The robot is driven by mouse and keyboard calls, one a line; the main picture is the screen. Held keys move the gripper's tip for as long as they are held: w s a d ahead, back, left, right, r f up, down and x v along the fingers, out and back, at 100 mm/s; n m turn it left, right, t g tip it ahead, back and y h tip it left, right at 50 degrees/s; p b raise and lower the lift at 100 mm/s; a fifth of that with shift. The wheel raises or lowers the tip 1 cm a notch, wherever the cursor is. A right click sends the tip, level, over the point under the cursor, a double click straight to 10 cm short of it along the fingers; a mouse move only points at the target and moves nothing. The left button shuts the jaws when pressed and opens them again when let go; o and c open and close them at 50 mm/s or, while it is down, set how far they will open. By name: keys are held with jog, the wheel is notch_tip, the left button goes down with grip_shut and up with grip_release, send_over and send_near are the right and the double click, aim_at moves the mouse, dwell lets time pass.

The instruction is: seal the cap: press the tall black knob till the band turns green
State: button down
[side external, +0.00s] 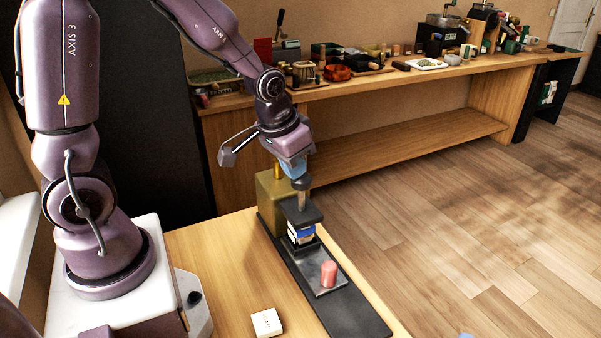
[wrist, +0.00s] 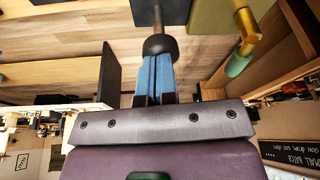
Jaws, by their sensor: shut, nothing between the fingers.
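The tall black knob (side external: 301,184) tops a metal shaft above the press's dark plate (side external: 300,211). It also shows in the wrist view (wrist: 160,46). My gripper (side external: 297,176) is shut, its blue fingers (wrist: 154,78) together and empty. The fingertips meet the knob's top, or nearly so; exact contact is hard to tell. A blue and white piece (side external: 301,234) sits under the plate; its cap cannot be made out. In the wrist view, a brass post (wrist: 247,28) beside the knob has a green-teal section (wrist: 239,63), which looks like the band.
The press stands on a long black base (side external: 355,315) with a brass block (side external: 267,191) behind. A pink cylinder (side external: 328,273) stands on the grey plate in front. A small white box (side external: 266,322) lies on the wooden table (side external: 220,265). A cluttered bench (side external: 400,73) stands behind.

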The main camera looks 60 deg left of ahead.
jog(key=shift+f, duration=0.65)
jog(key=shift+r, duration=1.25)
jog(key=shift+r, duration=2.5)
jog(key=shift+r, duration=0.1)
jog(key=a+v, duration=0.1)
jog(key=v, duration=1.1)
jog(key=s+d+f+m+t, duration=0.2)
jog(key=s+d, duration=0.4)
jog(key=s, duration=0.3)
jog(key=shift+f+h, duration=0.3)
jog(key=shift+f, duration=0.2)
